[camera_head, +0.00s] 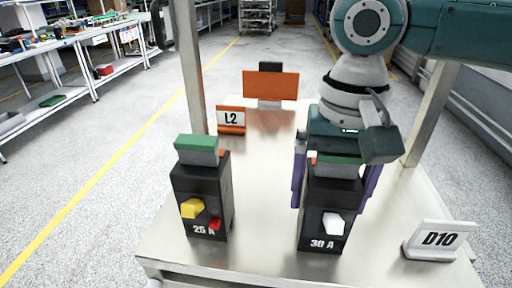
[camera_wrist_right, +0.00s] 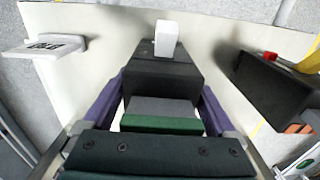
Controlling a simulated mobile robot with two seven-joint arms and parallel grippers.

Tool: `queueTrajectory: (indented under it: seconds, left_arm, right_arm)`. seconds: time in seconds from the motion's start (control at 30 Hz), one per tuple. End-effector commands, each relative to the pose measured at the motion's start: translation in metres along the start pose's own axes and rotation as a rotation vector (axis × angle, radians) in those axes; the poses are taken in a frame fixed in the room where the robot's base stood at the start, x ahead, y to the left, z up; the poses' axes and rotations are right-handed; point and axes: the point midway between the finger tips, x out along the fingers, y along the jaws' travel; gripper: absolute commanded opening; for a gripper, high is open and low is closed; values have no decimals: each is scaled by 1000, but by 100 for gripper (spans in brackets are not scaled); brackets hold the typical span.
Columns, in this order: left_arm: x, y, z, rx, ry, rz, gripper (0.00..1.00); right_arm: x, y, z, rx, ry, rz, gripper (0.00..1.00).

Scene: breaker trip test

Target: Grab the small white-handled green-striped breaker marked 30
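The breaker marked 30 A (camera_head: 316,221) is a black block with a white handle (camera_head: 333,223) and a grey and green striped top. It stands upright on the metal table. It also shows in the right wrist view (camera_wrist_right: 165,78), with its green stripe (camera_wrist_right: 160,124) near the palm. My right gripper (camera_head: 335,192) is above and behind it, pointing down. Its purple fingers are spread, one on each side of the body. They are very close to its sides; I cannot make out firm contact. My left gripper is not in view.
A similar breaker marked 25 A (camera_head: 188,219), with yellow and red parts, stands to the left. A D10 sign (camera_head: 439,239) is at the right, an L2 sign (camera_head: 231,119) behind. An orange panel (camera_head: 270,85) stands at the back. Metal posts rise beside the table (camera_head: 262,215).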

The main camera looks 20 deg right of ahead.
Motion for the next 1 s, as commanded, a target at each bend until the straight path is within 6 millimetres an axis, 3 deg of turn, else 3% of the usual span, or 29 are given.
queueTrajectory:
  seconds: [0.07,0.8,1.0]
  left_arm:
    - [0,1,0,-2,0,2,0]
    - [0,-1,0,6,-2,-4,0]
    - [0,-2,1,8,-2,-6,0]
  right_arm:
    - [0,0,0,0,0,0,82]
    - [-1,0,0,1,0,0,0]
    - [-2,0,-1,1,1,-2,0]
